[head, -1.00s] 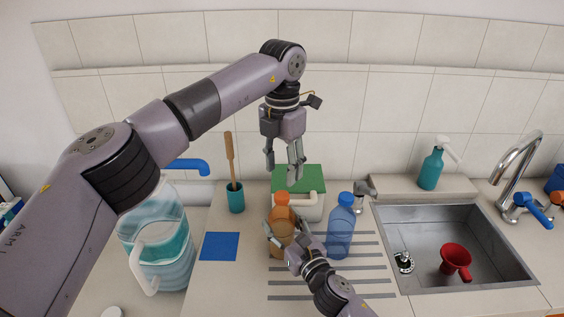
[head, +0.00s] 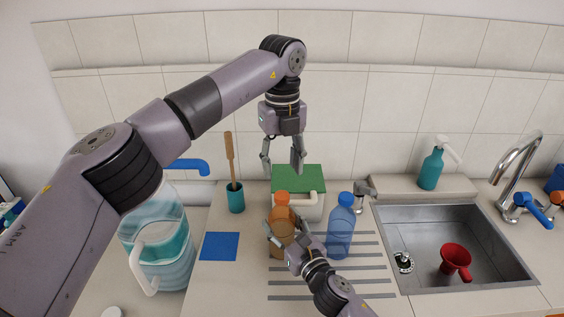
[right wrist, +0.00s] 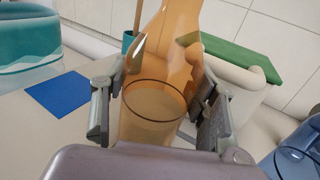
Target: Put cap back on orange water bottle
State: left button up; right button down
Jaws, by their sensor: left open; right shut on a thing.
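The orange water bottle (head: 281,238) stands upright on the grooved drainboard, and its body also shows in the right wrist view (right wrist: 155,110). An orange cap (head: 282,198) sits at the top of its neck in the head view; I cannot tell whether it is tightened. The bottle's top is out of frame in the right wrist view. My right gripper (head: 283,238) is shut around the bottle's body, with one finger on each side. My left gripper (head: 282,167) is open and empty, pointing down above the cap and apart from it.
A blue bottle (head: 341,232) stands close on the right. A green-topped container (head: 299,180) is behind, a teal cup with a brush (head: 236,198) at back left. A pitcher (head: 163,250) and blue square (head: 220,246) are left. The sink (head: 500,262) holds a red funnel (head: 456,260).

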aim_at(282, 195)
pick_arm(q)
jog(key=shift+f, duration=4)
jog(key=shift+c, duration=0.4)
grip_shut()
